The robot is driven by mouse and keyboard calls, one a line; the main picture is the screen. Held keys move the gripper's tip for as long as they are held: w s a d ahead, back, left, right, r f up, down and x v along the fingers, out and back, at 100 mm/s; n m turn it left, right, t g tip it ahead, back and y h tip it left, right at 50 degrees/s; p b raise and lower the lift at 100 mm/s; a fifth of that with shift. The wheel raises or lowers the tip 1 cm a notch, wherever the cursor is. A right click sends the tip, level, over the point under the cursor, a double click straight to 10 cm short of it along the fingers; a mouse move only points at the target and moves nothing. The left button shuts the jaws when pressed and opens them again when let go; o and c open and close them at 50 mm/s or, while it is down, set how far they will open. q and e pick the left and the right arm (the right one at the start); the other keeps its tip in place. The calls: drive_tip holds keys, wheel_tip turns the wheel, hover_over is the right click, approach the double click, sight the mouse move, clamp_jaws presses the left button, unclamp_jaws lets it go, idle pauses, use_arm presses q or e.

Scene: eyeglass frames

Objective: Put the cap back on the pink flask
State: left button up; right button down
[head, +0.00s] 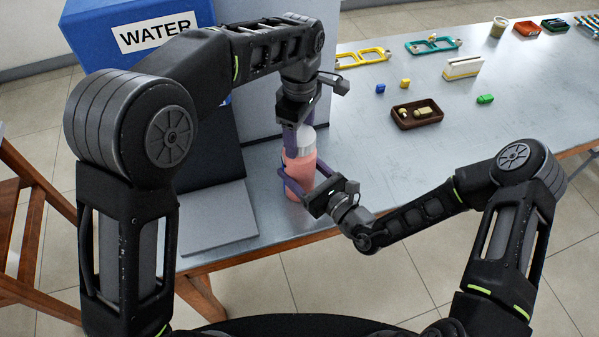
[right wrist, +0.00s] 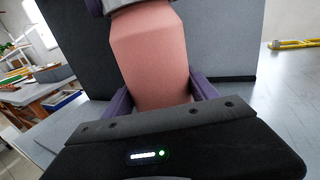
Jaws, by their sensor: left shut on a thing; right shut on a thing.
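The pink flask (head: 301,170) stands upright near the front edge of the metal table. My right gripper (head: 298,184) is shut around its body from the front right. The flask also fills the middle of the right wrist view (right wrist: 152,55), between the purple fingers. The silver-grey cap (head: 307,140) is at the top of the flask, in line with it. My left gripper (head: 298,138) comes down from above and is shut on the cap. Cap and flask look touching, but I cannot tell whether the cap is seated. The fingers hide part of the cap.
To the right lie yellow glasses frames (head: 362,57), teal frames (head: 433,45), a brown tray (head: 417,115) and small blocks. The table's right middle is clear.

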use_arm(q)
drive_tip(key=c, duration=0.8)
drive_tip(key=m, duration=0.5)
drive_tip(key=shift+m, duration=0.4)
drive_tip(key=m, duration=0.2)
drive_tip(key=shift+m, duration=0.3)
drive_tip(key=m, duration=0.5)
drive_tip(key=shift+m, duration=0.3)
drive_tip(key=m, duration=0.2)
drive_tip(key=shift+m, duration=0.3)
drive_tip(key=m, duration=0.5)
drive_tip(key=shift+m, duration=0.3)
drive_tip(key=m, duration=0.7)
drive_tip(key=shift+f, duration=0.1)
drive_tip(key=o, duration=1.6)
drive_tip(key=shift+o, duration=0.2)
